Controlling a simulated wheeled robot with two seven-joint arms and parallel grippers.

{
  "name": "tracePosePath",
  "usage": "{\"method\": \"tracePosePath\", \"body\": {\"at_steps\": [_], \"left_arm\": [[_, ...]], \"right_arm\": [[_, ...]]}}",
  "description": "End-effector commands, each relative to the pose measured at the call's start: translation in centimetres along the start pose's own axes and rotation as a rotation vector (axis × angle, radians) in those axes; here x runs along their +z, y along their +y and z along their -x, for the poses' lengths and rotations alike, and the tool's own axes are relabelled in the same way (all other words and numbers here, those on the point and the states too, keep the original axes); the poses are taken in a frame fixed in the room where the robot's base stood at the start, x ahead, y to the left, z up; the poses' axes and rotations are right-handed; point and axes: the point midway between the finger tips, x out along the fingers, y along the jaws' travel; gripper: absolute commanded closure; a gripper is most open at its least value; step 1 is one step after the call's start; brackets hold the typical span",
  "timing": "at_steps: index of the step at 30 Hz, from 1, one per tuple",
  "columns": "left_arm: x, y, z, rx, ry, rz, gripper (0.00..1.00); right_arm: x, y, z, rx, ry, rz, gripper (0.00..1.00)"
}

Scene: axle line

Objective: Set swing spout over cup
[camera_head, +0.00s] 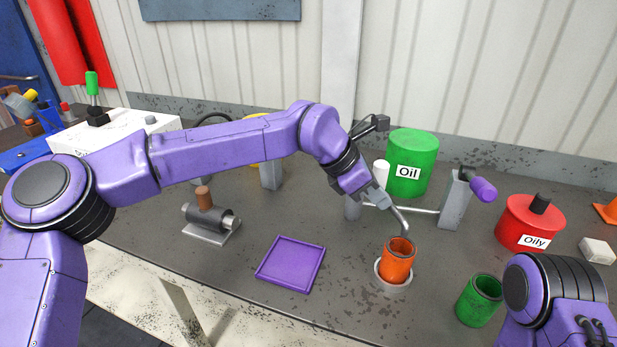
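An orange cup (397,262) stands upright in a pale round holder (393,286) on the dark bench. A grey curved spout (401,219) comes out from beside my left gripper and bends down, its end at the cup's mouth in the picture. My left gripper (378,199) is at the upper part of the spout, up and left of the cup. Its fingertips are small and overlap the spout, so I cannot tell whether they grip it. The spout's base is partly hidden behind my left wrist. My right arm shows at the lower right, its gripper out of view.
A green Oil can (411,165), a grey post (453,203) with a purple knob (483,189) and a red Oily can (529,224) stand behind and right. A green cup (479,301) is right of the orange one. A purple tray (291,263) lies left.

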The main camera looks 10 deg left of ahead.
Motion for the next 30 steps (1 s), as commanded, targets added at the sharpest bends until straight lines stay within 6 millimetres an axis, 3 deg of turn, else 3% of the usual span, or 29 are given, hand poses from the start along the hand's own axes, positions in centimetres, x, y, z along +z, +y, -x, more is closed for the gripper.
{"method": "tracePosePath", "body": {"at_steps": [5,11,13,21,30], "left_arm": [[-0.1,-0.2,0.4,-0.005,0.0,-0.003,1.0],[-1.0,-0.5,3.9,-0.007,-0.005,-0.005,1.0],[-1.4,-0.7,5.2,-0.002,-0.007,-0.007,1.0],[-1.0,-1.7,10.9,-0.009,-0.005,-0.013,1.0],[-0.9,-2.0,13.2,-0.01,-0.003,-0.012,1.0]], "right_arm": [[-0.1,0.0,0.2,0.0,0.0,0.0,0.57],[-0.6,0.1,1.5,0.0,0.0,0.0,0.57],[-0.2,0.0,0.5,0.0,0.0,0.0,0.57],[0.2,-0.1,-0.6,0.0,0.0,0.0,0.57],[0.3,-0.1,-0.7,0.0,0.0,0.0,0.57]]}}
